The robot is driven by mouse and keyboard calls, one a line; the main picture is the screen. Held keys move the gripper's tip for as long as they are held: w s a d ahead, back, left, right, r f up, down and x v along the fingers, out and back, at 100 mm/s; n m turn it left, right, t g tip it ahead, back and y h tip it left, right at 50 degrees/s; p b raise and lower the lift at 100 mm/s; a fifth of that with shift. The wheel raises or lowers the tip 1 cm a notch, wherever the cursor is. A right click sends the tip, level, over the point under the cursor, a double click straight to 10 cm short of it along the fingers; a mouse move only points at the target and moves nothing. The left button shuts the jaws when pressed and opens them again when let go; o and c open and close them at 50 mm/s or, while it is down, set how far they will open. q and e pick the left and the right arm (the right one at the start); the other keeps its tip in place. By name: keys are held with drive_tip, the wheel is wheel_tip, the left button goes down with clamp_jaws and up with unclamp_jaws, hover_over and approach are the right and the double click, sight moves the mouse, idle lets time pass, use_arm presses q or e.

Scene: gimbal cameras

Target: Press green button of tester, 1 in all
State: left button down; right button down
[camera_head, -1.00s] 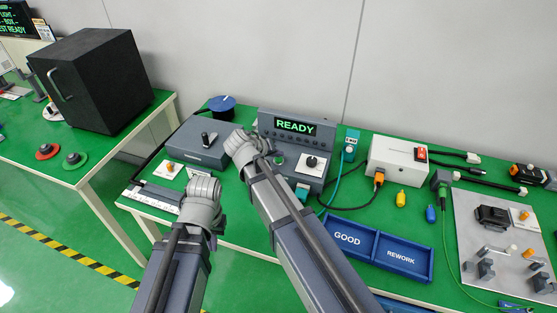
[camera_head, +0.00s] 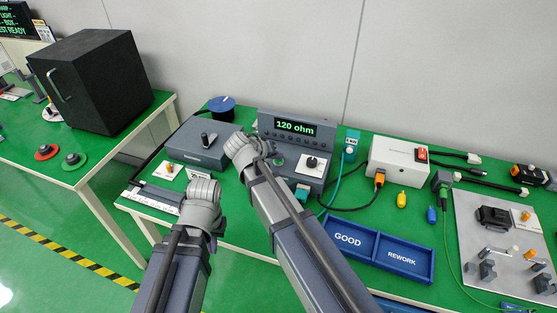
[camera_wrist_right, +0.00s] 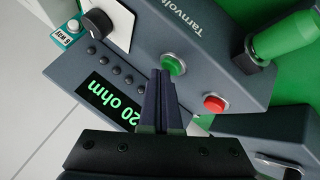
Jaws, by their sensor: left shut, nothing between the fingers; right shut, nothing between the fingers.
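The tester (camera_head: 305,148) is a grey console on the green table, its display (camera_head: 295,128) reading "120 ohm". In the right wrist view its green button (camera_wrist_right: 173,64) shows beside a red button (camera_wrist_right: 215,103), with the display (camera_wrist_right: 108,97) to the left. My right gripper (camera_wrist_right: 160,78) is shut and empty, its tips right beside the green button; I cannot tell whether they touch it. My left gripper (camera_head: 204,188) is shut and empty over the table's front left, apart from the tester.
A grey box with a black handle (camera_head: 200,143) stands left of the tester. Blue GOOD and REWORK trays (camera_head: 376,249) lie in front right. A white box (camera_head: 398,160) with cables stands right. A black knob (camera_wrist_right: 98,23) sits on the tester's panel.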

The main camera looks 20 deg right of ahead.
sight(277, 162)
idle(0.4)
drive_tip(key=shift+r+p, duration=0.8)
drive_tip(key=shift+p, duration=0.05)
wheel_tip(277, 162, up, 5)
drive_tip(key=p, duration=0.5)
drive_tip(key=shift+r, duration=0.1)
idle(0.5)
